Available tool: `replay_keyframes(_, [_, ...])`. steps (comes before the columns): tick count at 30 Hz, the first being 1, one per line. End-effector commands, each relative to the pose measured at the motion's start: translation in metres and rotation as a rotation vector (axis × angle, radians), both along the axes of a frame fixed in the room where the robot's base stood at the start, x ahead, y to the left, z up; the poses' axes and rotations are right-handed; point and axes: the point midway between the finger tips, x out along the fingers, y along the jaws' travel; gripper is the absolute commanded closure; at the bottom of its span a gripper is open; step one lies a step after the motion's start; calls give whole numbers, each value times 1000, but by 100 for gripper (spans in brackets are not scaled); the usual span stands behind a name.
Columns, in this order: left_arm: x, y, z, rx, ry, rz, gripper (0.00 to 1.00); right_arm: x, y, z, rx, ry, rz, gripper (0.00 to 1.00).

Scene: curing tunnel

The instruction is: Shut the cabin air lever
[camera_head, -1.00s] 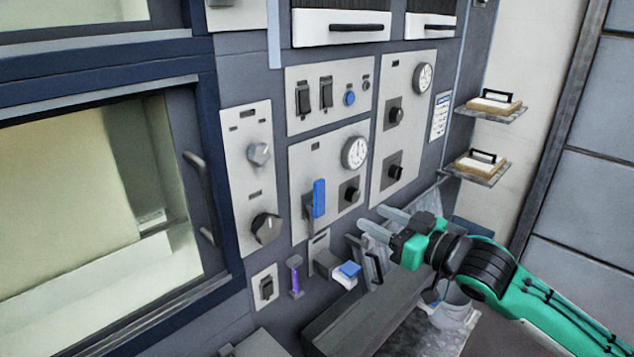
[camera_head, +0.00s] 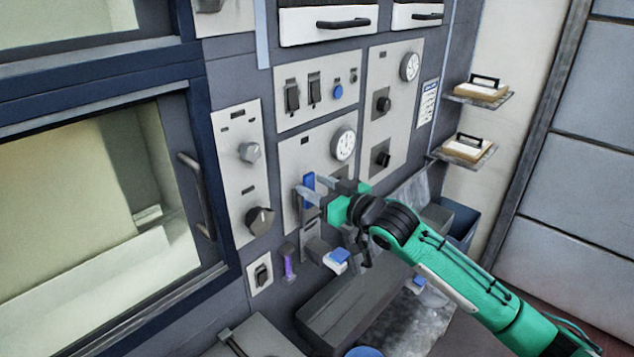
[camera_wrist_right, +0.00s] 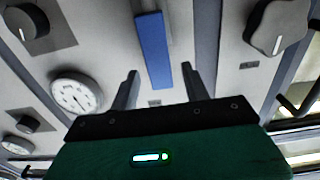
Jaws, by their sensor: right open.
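The lever with a long blue handle (camera_head: 308,187) is on the lower panel of the wall, below and left of a round white dial. In the right wrist view the blue handle (camera_wrist_right: 153,50) lies ahead of the fingers, between their lines. My right gripper (camera_head: 318,190) is open, its fingers reaching to the handle and partly hiding it in the head view. In the right wrist view the open fingers (camera_wrist_right: 158,88) stand to either side of the handle's near end. I cannot tell whether they touch it. My left gripper is not in view.
A blue-tipped block (camera_head: 338,256) sticks out below my right gripper, beside a purple-handled part (camera_head: 288,262). Knobs (camera_head: 260,220) and a door handle (camera_head: 197,180) protrude at left. A grey ledge (camera_head: 350,300) juts out below. Shelves (camera_head: 468,152) hang at right.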

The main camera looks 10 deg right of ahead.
Motion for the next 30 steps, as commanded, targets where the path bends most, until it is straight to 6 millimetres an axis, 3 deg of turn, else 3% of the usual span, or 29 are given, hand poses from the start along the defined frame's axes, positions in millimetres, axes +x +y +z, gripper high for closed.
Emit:
replay_keyframes(8, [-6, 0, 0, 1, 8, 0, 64, 2, 1, 0, -1, -1, 0, 53])
replay_keyframes(16, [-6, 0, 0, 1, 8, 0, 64, 1, 1, 0, 1, -1, 0, 100])
replay_keyframes(30, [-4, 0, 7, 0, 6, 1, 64, 4, -3, 1, 66, 43, 0, 100])
